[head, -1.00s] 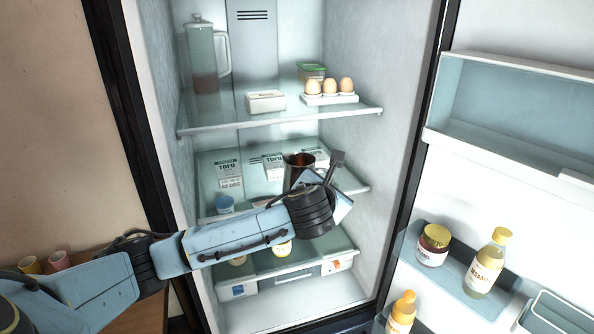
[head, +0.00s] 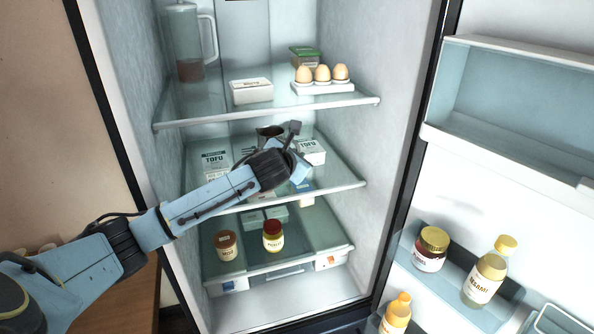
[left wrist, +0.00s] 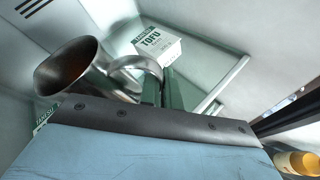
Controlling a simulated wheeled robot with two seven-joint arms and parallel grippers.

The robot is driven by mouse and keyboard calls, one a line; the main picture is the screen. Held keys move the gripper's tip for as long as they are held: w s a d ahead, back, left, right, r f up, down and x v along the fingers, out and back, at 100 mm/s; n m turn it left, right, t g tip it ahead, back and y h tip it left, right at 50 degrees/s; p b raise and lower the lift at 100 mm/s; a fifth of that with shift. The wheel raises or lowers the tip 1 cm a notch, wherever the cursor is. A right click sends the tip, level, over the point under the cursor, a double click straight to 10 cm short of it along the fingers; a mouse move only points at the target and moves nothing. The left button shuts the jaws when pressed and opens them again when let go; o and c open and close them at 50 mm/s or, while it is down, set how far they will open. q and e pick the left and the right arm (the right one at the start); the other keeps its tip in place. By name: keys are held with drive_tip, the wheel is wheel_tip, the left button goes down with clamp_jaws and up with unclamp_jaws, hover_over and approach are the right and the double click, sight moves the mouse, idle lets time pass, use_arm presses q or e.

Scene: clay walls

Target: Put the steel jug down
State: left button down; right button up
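The steel jug (head: 268,131) is inside the open fridge, at the middle shelf (head: 337,180); only its dark rim shows above my arm in the head view. In the left wrist view the jug (left wrist: 75,68) shows its open mouth, brownish inside, and a curved handle. My left gripper (left wrist: 163,88) is shut on that handle. In the head view my left gripper (head: 290,150) covers most of the jug, so I cannot tell whether its base touches the shelf. My right gripper is not in view.
Tofu cartons (head: 312,151) stand on the middle shelf beside the jug. The upper shelf holds eggs (head: 322,75), a white box (head: 251,90) and a pitcher (head: 188,45). Jars (head: 272,236) stand below. The open door (head: 520,150) with bottles is at the right.

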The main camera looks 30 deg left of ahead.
use_arm(q)
drive_tip(key=shift+s+f, duration=0.1)
drive_tip(key=shift+f, duration=0.3)
wheel_tip(320, 180, down, 4)
drive_tip(key=shift+r, duration=0.1)
drive_tip(key=shift+a, duration=0.15)
drive_tip(key=c, duration=1.6)
unclamp_jaws()
drive_tip(key=shift+f, duration=0.2)
drive_tip(key=b+v, duration=0.1)
drive_tip(key=v, duration=1)
drive_tip(key=shift+s+r, duration=0.2)
drive_tip(key=shift+s, duration=0.15)
